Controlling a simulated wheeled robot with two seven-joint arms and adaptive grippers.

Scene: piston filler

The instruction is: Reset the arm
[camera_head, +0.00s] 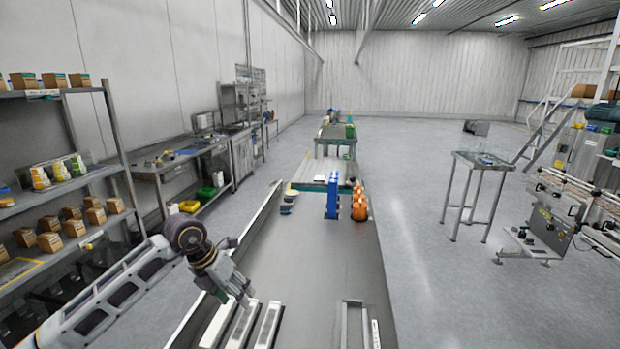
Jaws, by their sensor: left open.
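My left arm (110,292) comes in from the lower left in the head view. Its gripper (238,297) is open and points down to the right, over the near left part of the long grey table (322,265). Light bars (268,324) lie on the table just below and beside the fingertips. I cannot tell whether the fingers touch them. No object shows clearly between the fingers. My right arm and gripper are not in view.
A shelf (105,180) with cartons stands at the left. Blue (332,196) and orange (359,205) items stand at the table's far end. A metal frame (354,325) lies at the near right. The table's middle is clear. A small stand (481,160) and machine (550,222) are at right.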

